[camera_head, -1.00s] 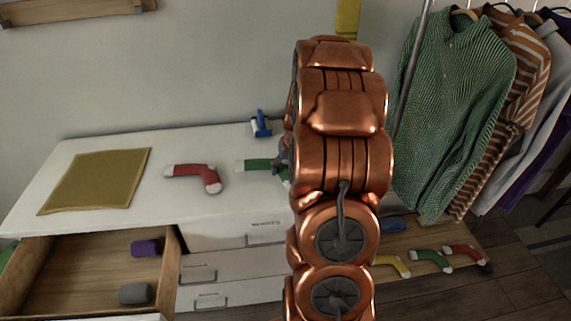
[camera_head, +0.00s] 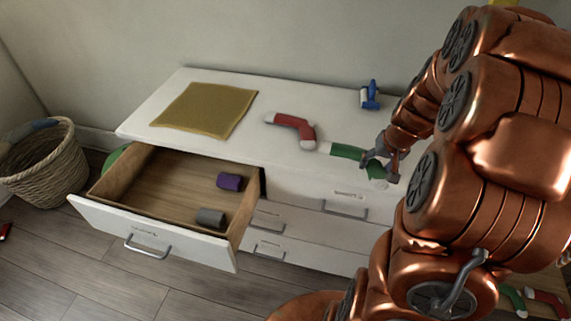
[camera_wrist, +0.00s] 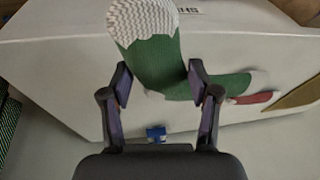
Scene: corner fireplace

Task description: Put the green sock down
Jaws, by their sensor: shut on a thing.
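The green sock (camera_head: 347,151) has a white cuff and toe. It is at the white dresser top (camera_head: 230,152), right of the red sock (camera_head: 291,127).
A mustard cloth (camera_head: 205,108) lies on the dresser's left part. A blue lint roller (camera_head: 369,95) stands at the back. The open drawer (camera_head: 165,188) holds a purple roll (camera_head: 229,182) and a grey roll (camera_head: 210,217). A wicker basket (camera_head: 48,175) stands left.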

